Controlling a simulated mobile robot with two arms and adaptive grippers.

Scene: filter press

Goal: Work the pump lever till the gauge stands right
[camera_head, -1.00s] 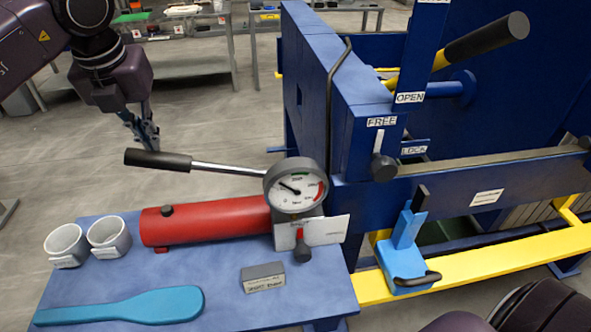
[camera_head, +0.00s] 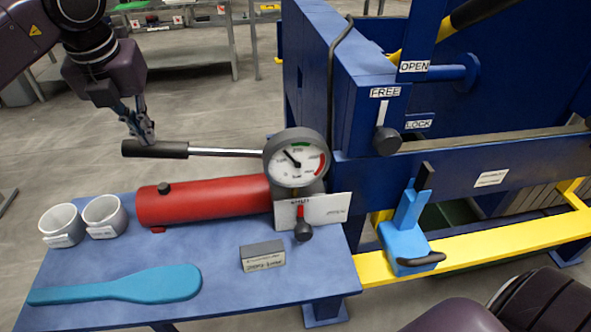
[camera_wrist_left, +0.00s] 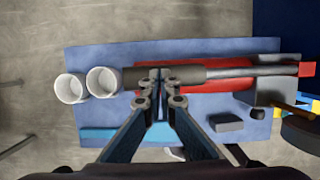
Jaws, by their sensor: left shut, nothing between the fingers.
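The pump lever has a black handle (camera_head: 156,149) and a metal rod, nearly level in the head view. The red pump cylinder (camera_head: 205,201) lies on the blue table. The round gauge (camera_head: 297,158) has a green mark at top and a red band at right. Its needle points up and left, short of the green. My left gripper (camera_head: 147,138) is shut and empty, its tips at the handle's upper side. In the left wrist view its tips (camera_wrist_left: 159,76) overlap the handle (camera_wrist_left: 188,73); contact is unclear. My right gripper is not in view.
Two white cups (camera_head: 84,221), a teal paddle (camera_head: 120,287) and a grey block (camera_head: 262,255) are on the table. A black-knobbed valve with a red mark (camera_head: 302,226) is below the gauge. The blue press (camera_head: 345,120) stands at right.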

